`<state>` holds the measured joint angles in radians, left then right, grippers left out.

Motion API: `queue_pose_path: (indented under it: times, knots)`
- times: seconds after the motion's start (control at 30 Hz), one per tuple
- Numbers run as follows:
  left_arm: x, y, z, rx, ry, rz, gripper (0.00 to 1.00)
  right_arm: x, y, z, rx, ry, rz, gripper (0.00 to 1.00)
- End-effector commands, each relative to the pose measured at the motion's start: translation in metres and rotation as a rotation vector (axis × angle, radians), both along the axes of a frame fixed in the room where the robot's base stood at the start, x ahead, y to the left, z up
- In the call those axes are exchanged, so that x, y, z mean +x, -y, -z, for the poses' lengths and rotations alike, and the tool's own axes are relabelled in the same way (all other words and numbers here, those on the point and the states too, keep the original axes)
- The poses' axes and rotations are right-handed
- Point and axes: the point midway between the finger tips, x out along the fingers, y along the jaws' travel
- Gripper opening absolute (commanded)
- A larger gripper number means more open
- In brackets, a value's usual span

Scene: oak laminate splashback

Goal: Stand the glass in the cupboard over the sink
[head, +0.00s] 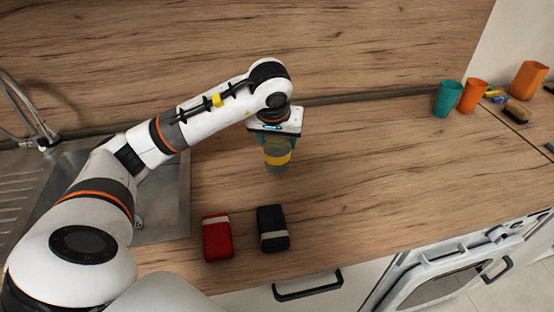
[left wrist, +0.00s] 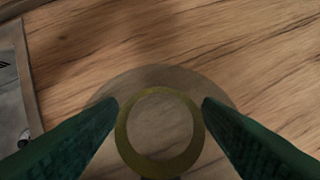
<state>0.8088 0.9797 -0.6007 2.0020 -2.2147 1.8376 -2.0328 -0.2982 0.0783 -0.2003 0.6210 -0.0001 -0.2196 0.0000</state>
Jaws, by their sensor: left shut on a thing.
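My left gripper (head: 277,146) reaches down over the worktop right of the sink, its green fingers shut on the glass (head: 277,159). The glass is greyish and see-through, with a yellow band, and looks upright. In the left wrist view the glass (left wrist: 160,92) shows from above as a round rim with a yellow ring, between the two fingertips (left wrist: 160,105). I cannot tell whether its base touches the worktop. The steel sink (head: 170,210) is at the left, partly hidden by my left arm. The cupboard is not in view. My right gripper is not in view.
A red packet (head: 217,238) and a black packet (head: 273,228) lie near the front edge. A teal cup (head: 448,98) and an orange cup (head: 473,96) stand at the right. The tap (head: 30,115) rises behind the sink. The worktop (head: 370,180) right of the glass is clear.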

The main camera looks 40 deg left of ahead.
Motion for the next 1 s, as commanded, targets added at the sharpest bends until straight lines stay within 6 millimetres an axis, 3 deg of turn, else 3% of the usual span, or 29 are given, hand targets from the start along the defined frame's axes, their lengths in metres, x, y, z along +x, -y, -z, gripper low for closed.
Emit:
queue_pose_path:
  times: [0.5, 0.9, 0.93, 1.0]
  knots:
    - [0.000, 0.001, 0.065, -0.001, 0.001, 0.002, 0.32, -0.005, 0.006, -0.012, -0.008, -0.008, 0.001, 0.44]
    - [0.000, 0.000, 0.073, 0.001, 0.003, 0.002, 0.32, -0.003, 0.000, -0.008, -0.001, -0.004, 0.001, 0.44]
    - [0.000, 0.000, 0.073, 0.001, 0.002, 0.002, 0.61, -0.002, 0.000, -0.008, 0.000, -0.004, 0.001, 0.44]
    - [0.000, 0.001, 0.072, 0.000, 0.001, 0.002, 0.73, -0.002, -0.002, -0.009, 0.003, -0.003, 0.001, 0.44]
